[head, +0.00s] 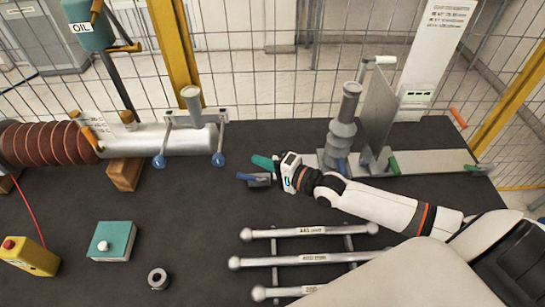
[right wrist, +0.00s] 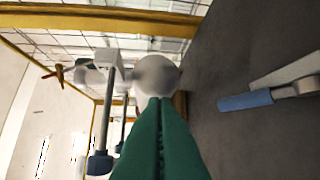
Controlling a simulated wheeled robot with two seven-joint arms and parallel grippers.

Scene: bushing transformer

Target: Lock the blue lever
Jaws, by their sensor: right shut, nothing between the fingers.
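A blue lever (head: 246,176) sits on a small dark grey clamp (head: 262,181) on the black table. In the right wrist view the lever (right wrist: 245,102) is at the right, with a pale metal part behind it. My right gripper (head: 264,162) has green fingers, shut and empty, just above and beside the lever. In the right wrist view its fingers (right wrist: 158,105) are pressed together, apart from the lever. A second blue handle (head: 343,167) is at the foot of the grey ribbed post. My left gripper is not in view.
A metal cylinder (head: 190,139) with blue-tipped rods (head: 218,159) and a brown ribbed bushing (head: 45,144) lies at left on a wooden block (head: 125,174). A teal box (head: 112,241), yellow button box (head: 30,256) and ring (head: 158,278) stand in front. Metal rods (head: 305,259) lie front centre.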

